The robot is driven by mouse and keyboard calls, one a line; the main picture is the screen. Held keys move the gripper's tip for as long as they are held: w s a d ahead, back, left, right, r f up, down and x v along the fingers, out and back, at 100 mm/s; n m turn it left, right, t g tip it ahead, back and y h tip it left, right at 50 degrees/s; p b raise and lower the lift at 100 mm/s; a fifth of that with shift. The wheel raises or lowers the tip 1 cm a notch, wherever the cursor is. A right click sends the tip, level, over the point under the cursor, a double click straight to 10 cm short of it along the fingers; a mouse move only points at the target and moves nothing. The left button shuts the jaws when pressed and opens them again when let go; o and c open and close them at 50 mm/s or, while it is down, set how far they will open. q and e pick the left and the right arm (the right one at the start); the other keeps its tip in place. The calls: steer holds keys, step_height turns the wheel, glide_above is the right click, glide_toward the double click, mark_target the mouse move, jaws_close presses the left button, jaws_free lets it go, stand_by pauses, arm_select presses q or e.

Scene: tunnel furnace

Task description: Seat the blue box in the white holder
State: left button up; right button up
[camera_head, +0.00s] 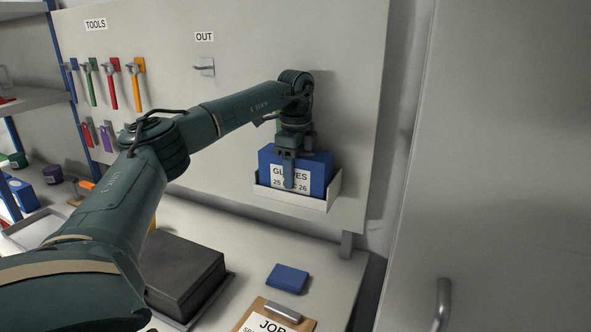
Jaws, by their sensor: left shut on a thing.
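The blue box (318,174) carries a white label reading "GLOVES" and shows upright at the wall panel. The white holder (291,200) is an open tray fixed low on the panel. The box's lower part is behind the holder's front wall, so it is at least partly inside; its bottom is hidden. My left gripper (289,172) points down at the box and is shut on it, with one finger in front of the label. The other finger is hidden behind the box. My right gripper is not in view.
Below lie a dark grey case (180,272), a small blue block (288,278) and a clipboard (274,318). Tools (110,84) hang on the panel at upper left, near an empty hook (206,67). A grey door with a handle (441,303) stands at right.

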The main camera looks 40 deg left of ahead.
arm_select(q)
steer(key=o, duration=1.3)
step_height(320, 180, up, 13)
steer(key=shift+r, duration=0.15)
